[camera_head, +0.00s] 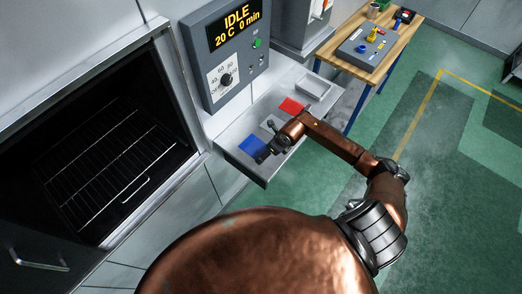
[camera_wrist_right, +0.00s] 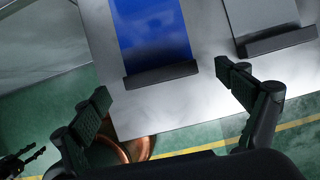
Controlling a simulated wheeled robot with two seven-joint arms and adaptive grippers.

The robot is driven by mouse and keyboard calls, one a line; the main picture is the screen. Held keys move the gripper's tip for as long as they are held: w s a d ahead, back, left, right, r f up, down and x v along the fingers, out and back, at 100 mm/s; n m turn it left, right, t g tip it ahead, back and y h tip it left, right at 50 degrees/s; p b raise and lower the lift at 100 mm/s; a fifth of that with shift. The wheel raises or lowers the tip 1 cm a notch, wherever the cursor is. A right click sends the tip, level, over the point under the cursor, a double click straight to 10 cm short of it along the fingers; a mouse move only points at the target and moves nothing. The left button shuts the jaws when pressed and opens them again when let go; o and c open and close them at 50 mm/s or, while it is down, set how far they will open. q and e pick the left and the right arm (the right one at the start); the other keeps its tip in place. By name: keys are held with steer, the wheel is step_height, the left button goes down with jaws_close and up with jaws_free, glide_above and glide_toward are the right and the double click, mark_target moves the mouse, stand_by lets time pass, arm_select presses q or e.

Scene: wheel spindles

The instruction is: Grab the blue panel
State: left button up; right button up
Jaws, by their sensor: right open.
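The blue panel (camera_head: 251,146) lies on the grey shelf (camera_head: 229,148), at its near left end in the head view. In the right wrist view the blue panel (camera_wrist_right: 150,28) has a dark bar along its near edge. My right gripper (camera_head: 268,151) is at the panel's right side in the head view. In the wrist view its fingers (camera_wrist_right: 168,88) are spread, one on each side of the bar's line, with nothing between them. Contact cannot be told. A dark claw, seemingly my left gripper (camera_wrist_right: 22,162), shows at the wrist view's lower left; its jaw state is unclear.
A grey panel (camera_head: 270,123) and a red panel (camera_head: 291,106) lie beyond the blue one, with a pale tray (camera_head: 314,88) behind. An open oven with a wire rack (camera_head: 105,165) is at left. A control box (camera_head: 228,62) hangs above the shelf. A wooden table (camera_head: 378,62) stands behind.

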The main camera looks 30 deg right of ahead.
mark_target(256, 147)
steer(key=shift+x, duration=1.3)
steer(key=shift+c, duration=0.5)
steer(key=c, duration=1.2)
steer(key=shift+r, duration=0.1)
